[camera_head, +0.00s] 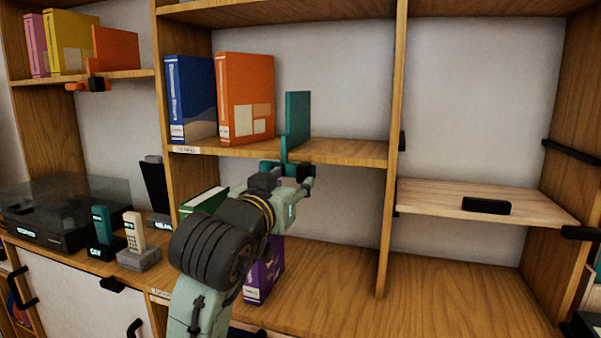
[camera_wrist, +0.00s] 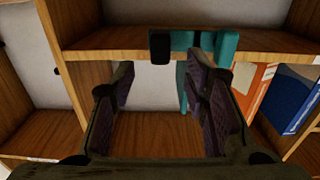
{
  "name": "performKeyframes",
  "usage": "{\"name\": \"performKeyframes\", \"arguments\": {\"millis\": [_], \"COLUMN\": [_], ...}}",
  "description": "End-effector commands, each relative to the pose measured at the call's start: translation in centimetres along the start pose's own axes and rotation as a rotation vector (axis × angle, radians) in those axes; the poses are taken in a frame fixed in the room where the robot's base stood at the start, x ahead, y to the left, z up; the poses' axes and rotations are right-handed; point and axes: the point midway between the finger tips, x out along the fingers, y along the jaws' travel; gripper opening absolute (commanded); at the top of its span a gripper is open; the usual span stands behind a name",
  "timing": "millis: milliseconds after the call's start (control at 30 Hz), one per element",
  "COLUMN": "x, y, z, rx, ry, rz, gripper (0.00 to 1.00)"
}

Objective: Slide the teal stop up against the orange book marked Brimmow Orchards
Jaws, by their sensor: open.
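The teal stop (camera_head: 297,115) stands upright on the middle shelf, its clamp at the shelf's front edge. It also shows, upside down, in the wrist view (camera_wrist: 186,40), with a black knob (camera_wrist: 160,47). The orange book (camera_head: 246,97) stands left of it in the head view, with a gap between them; its lettering is too small to read. My gripper (camera_wrist: 165,85) is open and empty, at the shelf's front edge by the stop's clamp. The knob appears between the finger lines in the wrist view; I cannot tell whether a finger touches the stop.
A blue book (camera_head: 190,98) stands left of the orange book. The middle shelf (camera_head: 350,150) is bare right of the stop, up to a wooden upright (camera_head: 396,110). A purple book (camera_head: 264,270) and a green book (camera_head: 204,201) are below. Phones (camera_head: 134,232) stand on the left counter.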

Motion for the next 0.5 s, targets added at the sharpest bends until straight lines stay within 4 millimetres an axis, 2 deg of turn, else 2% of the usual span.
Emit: {"name": "performKeyframes", "arguments": {"millis": [200,333,500], "x": [4.2,5.8,6.8], "y": [0.0,0.0,-0.1], "z": [-0.2,-0.1,-0.1], "rx": [-0.001,0.0,0.001], "ry": [-0.002,-0.002,0.0], "rz": [0.001,0.0,-0.002], "gripper": [0.42,0.42,0.42]}}
